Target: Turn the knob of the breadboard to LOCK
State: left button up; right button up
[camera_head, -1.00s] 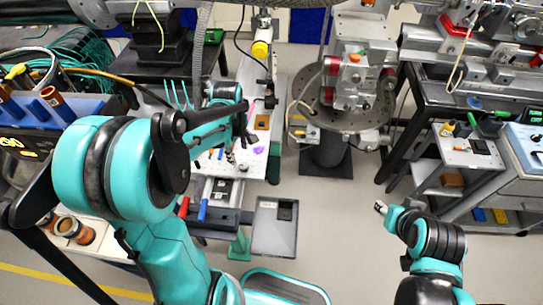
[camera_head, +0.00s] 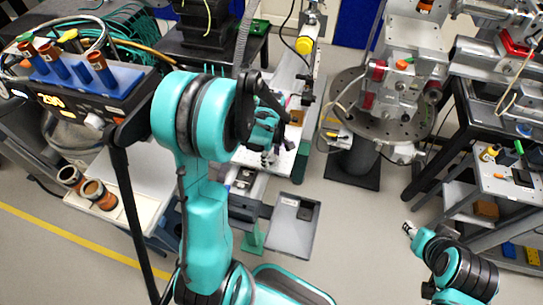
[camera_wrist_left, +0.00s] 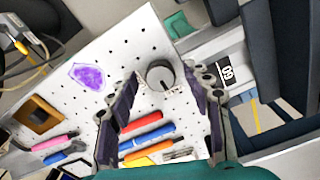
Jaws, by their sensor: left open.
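The breadboard (camera_wrist_left: 117,45) is a white perforated plate, tilted in the left wrist view; part of it shows in the head view (camera_head: 284,160). Its knob (camera_wrist_left: 159,74) is a round grey dial on the plate, near the right edge. Small dark lettering beside it is too small to read. My left gripper (camera_wrist_left: 162,77) is open, its dark fingers on either side of the knob in the picture; I cannot tell if they touch it. The left arm hides much of the board in the head view. My right gripper (camera_head: 408,228) is at lower right, too small to judge.
Several coloured tool handles (camera_wrist_left: 148,140), a purple patch (camera_wrist_left: 88,75) and a brown block (camera_wrist_left: 37,115) are on the board near the gripper. A round metal stage (camera_head: 377,125) stands to the right. Open floor (camera_head: 350,235) lies between the board and my right arm.

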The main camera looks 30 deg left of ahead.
pick_arm(q)
grip_shut()
jog(key=shift+m, duration=0.4)
jog(key=m, duration=0.3)
jog(key=shift+m+b, duration=0.3)
jog(key=shift+b, duration=0.1)
jog(key=m, duration=0.4)
jog(key=shift+m+b, duration=0.3)
jog(key=m, duration=0.4)
jog(key=shift+a+m+b, duration=0.1)
jog(key=shift+m+b, duration=0.25)
jog(key=shift+m, duration=2.15)
